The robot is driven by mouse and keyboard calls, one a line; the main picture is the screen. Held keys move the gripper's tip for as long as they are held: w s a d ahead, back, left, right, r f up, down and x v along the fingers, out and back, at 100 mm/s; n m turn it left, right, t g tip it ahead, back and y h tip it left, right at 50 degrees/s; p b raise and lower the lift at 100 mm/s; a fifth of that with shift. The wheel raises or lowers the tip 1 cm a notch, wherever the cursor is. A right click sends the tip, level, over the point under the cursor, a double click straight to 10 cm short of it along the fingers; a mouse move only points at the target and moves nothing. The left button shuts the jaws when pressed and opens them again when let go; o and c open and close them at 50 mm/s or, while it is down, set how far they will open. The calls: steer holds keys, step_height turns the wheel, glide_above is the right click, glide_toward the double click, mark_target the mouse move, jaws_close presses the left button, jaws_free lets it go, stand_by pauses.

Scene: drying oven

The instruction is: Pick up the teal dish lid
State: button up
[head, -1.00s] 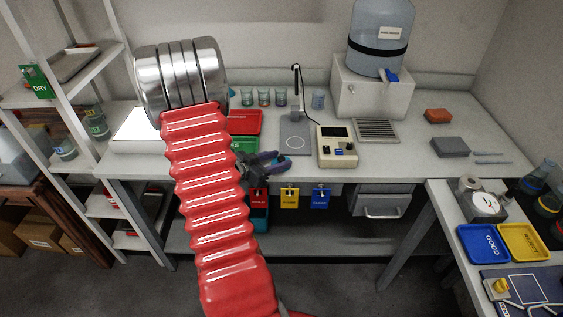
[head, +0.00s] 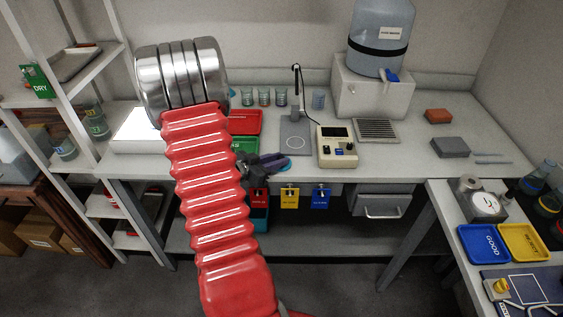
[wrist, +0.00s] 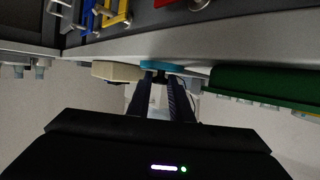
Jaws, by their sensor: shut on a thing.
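The teal dish lid (head: 284,164) shows as a small teal-blue patch at the fingertips of my gripper (head: 274,163), at the front edge of the bench in the head view. In the wrist view the lid (wrist: 165,65) is a thin teal strip at the tips of my gripper (wrist: 159,77), whose dark fingers are shut on it. Most of the lid is hidden by the fingers. I cannot tell whether it is clear of the bench top.
A green tray (head: 244,145) and a red tray (head: 245,122) lie left of my gripper, partly behind my red arm. A meter (head: 337,147) stands to the right. Red, yellow (head: 290,198) and blue (head: 320,198) tags hang below the bench edge. Beakers (head: 264,97) stand behind.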

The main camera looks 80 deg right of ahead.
jaws_close()
steer(key=shift+r, duration=0.15)
step_height(320, 180, up, 10)
stand_by(0.6)
steer(key=shift+w, duration=0.15)
stand_by(0.4)
